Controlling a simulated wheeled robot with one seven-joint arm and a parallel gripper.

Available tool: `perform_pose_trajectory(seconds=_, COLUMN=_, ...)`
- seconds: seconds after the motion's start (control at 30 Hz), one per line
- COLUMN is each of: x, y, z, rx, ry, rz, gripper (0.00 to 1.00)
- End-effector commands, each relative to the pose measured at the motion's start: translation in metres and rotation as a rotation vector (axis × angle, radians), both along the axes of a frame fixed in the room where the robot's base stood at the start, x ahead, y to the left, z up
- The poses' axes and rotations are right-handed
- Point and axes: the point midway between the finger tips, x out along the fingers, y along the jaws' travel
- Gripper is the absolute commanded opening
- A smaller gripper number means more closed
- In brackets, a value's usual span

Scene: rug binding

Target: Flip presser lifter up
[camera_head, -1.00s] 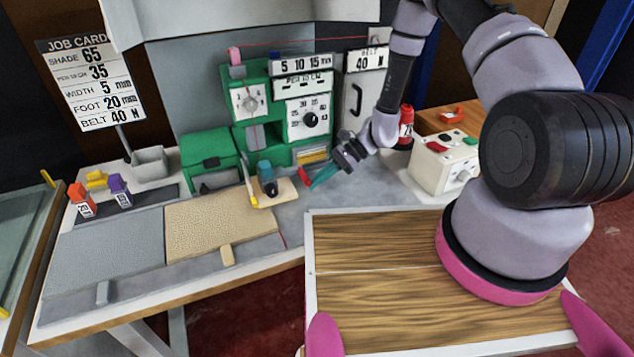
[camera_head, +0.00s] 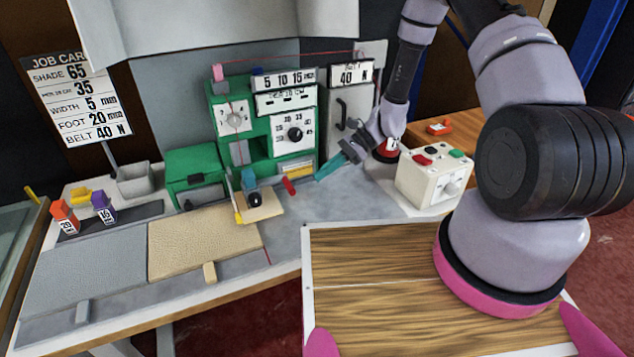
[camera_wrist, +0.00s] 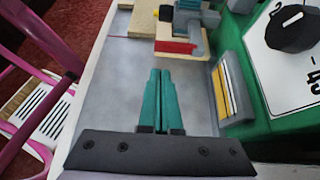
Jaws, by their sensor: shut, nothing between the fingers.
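The green binding machine (camera_head: 220,118) stands on the bench. A short red lever (camera_head: 289,186), which looks like the presser lifter, sticks out low on the right of the teal and dark presser part (camera_head: 251,190). It appears tilted; I cannot tell clearly whether it is up or down. In the wrist view the red lever (camera_wrist: 177,47) lies just beyond my fingertips. My gripper (camera_head: 318,177) has teal fingers, shut and empty, to the right of the lever with a small gap. The shut fingers (camera_wrist: 160,71) also show in the wrist view.
A white control box (camera_head: 428,188) with buttons stands right of my gripper. A yellow-striped tray (camera_head: 296,168) sits on the machine's front. The beige rug (camera_head: 200,243) lies left on the bench. Bare grey bench (camera_head: 330,207) is free in front of my gripper.

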Motion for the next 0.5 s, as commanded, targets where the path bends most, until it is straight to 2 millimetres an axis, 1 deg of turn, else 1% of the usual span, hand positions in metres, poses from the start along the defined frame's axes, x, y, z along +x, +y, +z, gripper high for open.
perform_pose_trajectory(seconds=0.1, x=0.0031, y=-0.005, z=0.008, rx=0.001, ry=0.0, rz=0.001, gripper=0.0)
perform_pose_trajectory(seconds=0.2, x=0.004, y=-0.0069, z=0.0109, rx=0.001, ry=0.0, rz=0.002, gripper=0.0)
perform_pose_trajectory(seconds=0.5, x=0.0042, y=-0.0077, z=0.0117, rx=0.0, ry=0.0, rz=0.004, gripper=0.0)
